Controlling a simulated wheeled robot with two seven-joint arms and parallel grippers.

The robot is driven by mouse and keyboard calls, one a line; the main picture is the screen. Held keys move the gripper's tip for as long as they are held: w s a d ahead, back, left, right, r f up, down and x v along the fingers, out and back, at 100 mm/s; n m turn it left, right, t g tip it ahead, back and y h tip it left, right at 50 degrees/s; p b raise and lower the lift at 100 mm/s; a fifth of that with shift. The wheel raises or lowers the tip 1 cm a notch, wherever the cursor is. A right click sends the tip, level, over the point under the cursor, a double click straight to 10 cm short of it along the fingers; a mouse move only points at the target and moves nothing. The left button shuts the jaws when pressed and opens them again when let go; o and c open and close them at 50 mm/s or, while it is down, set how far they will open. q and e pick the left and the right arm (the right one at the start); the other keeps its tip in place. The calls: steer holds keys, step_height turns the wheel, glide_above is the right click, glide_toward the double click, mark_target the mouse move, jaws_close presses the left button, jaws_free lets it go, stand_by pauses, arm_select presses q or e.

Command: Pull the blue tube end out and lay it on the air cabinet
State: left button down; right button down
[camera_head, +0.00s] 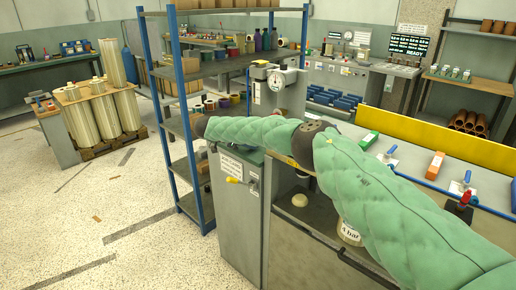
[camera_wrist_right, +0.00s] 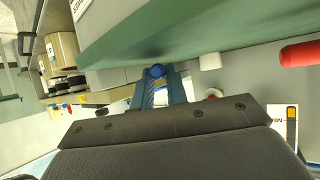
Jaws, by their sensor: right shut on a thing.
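My right gripper (camera_wrist_right: 158,92) shows in the right wrist view, its two blue-grey fingers close together. It is shut on a small round blue piece, the blue tube end (camera_wrist_right: 157,71), which shows between the fingertips beside a green-edged surface. How far the tube end sits in its fitting cannot be told. In the head view my right arm in its green padded sleeve reaches leftwards across the picture and hides what is behind it; the gripper cannot be made out there. A grey cabinet with labels and a yellow handle, likely the air cabinet (camera_head: 235,215), stands below the arm. My left gripper is not in view.
In the wrist view a white knob (camera_wrist_right: 210,61) and a red handle (camera_wrist_right: 300,53) are right of the fingers. In the head view a blue-posted shelf (camera_head: 190,150) stands close left of the cabinet. Open floor (camera_head: 90,220) lies further left.

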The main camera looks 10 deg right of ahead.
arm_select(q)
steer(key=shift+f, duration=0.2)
arm_select(e)
steer(key=shift+f, duration=0.3)
steer(key=c, duration=1.3)
jaws_free()
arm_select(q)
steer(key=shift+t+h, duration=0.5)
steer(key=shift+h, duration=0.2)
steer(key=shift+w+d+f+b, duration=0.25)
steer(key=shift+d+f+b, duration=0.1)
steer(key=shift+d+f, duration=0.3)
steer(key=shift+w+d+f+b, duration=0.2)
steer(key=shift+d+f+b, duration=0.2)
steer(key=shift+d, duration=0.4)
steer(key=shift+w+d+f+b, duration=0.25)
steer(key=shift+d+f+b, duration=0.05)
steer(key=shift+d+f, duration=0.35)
arm_select(e)
steer(key=shift+v, duration=3.9)
